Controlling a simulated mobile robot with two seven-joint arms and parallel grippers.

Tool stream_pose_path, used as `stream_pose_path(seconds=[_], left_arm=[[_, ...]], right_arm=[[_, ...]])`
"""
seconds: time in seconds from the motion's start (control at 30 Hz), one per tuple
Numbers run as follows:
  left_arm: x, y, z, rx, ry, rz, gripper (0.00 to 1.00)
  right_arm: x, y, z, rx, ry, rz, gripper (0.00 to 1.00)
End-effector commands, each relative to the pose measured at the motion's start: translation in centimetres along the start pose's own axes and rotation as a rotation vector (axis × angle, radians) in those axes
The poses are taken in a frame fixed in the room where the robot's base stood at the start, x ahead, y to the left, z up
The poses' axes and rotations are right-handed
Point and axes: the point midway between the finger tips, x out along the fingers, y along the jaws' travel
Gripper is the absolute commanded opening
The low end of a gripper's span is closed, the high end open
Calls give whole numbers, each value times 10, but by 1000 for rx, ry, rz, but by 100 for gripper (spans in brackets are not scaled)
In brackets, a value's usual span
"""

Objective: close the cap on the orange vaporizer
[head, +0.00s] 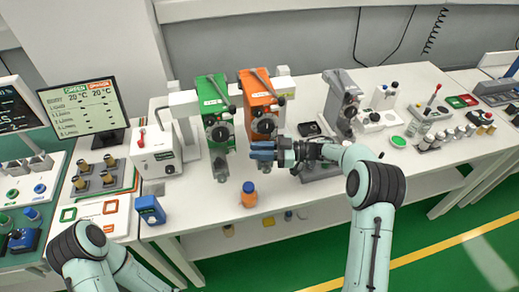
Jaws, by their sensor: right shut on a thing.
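The orange vaporizer (257,103) stands upright on the white table, right of the green vaporizer (215,108). It has a dark round dial on its front. My right gripper (262,151) reaches in from the right, with its blue fingers at the lower front of the orange vaporizer. It is shut on what appears to be the vaporizer's cap, which the fingers hide. I cannot see how far the cap is turned or closed. My left arm shows at the lower left, but its gripper is out of view.
A small orange bottle with a blue top (249,194) stands near the table's front edge, below my right gripper. A monitor (85,108) stands at the left. The table front between is mostly clear.

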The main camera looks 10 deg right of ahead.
Motion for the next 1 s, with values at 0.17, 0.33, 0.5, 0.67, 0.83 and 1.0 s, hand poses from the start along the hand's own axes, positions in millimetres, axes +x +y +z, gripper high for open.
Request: stream_pose_path(seconds=[0.17, 0.33, 0.5, 0.67, 0.83, 1.0], left_arm=[[0, 0, 0, 0, 0, 0, 43], [0, 0, 0, 0, 0, 0, 43], [0, 0, 0, 0, 0, 0, 43], [2, -1, 2, -1, -2, -1, 43], [5, -4, 6, -2, -7, -2, 43], [9, -6, 9, -4, -11, -4, 43]], right_arm=[[0, 1, -3, -5, 4, 2, 0], [0, 0, -2, -3, 2, 1, 44], [0, 0, -1, -1, 1, 1, 44], [-10, 0, 0, -1, 1, 2, 44], [-43, 0, 1, 0, -1, 6, 44], [-82, 0, 1, -1, -1, 5, 44]])
